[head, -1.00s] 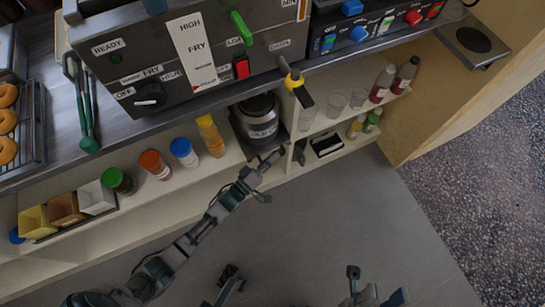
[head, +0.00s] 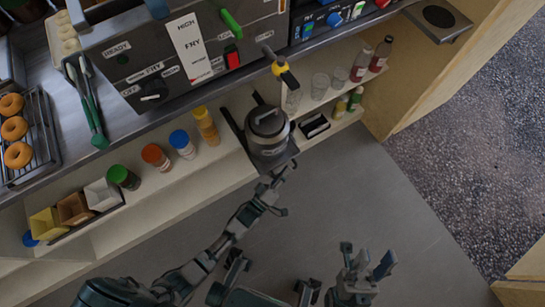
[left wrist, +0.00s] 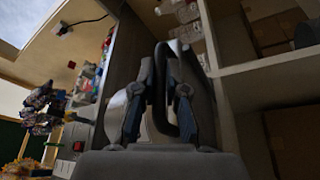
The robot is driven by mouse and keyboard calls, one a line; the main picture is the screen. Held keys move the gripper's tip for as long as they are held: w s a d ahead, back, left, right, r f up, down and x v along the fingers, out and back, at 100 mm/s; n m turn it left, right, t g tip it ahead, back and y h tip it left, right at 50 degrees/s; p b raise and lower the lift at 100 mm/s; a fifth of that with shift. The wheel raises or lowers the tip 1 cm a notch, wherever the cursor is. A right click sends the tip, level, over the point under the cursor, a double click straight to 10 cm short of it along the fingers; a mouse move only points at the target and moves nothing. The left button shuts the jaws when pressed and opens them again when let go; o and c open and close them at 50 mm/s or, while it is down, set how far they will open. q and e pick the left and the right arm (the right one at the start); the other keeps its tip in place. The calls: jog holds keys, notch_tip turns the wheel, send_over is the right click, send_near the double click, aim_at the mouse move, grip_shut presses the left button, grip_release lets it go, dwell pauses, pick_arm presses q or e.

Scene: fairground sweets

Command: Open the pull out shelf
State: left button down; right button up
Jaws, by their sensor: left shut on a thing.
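The pull-out shelf (head: 284,159) is a dark tray under the counter, in the head view. It juts out from the cream shelving, with a dark metal lidded pot (head: 267,130) standing on it. My left gripper (head: 280,190) is at the shelf's front edge. In the left wrist view, its fingers (left wrist: 155,100) are on a dark loop-shaped handle (left wrist: 187,85); the exact contact is hard to see. My right gripper (head: 366,265) is open and empty above the grey floor, low in the head view, away from the shelf.
Colour-capped bottles (head: 182,145) stand left of the shelf. Glasses (head: 320,85) and dark red bottles (head: 361,62) stand to the right. The fryer unit (head: 170,60) sits on the counter above. The grey floor (head: 370,190) in front is clear.

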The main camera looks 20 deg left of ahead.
pick_arm(q)
jog(key=s+d+p, duration=0.1)
jog(key=s+d, duration=0.7)
jog(key=d, duration=0.1)
jog(key=shift+d+f, duration=0.3)
jog(key=shift+d, duration=0.1)
jog(key=c, duration=1.5)
grip_release()
jog(key=shift+r, duration=0.15)
jog(key=shift+v, duration=3.7)
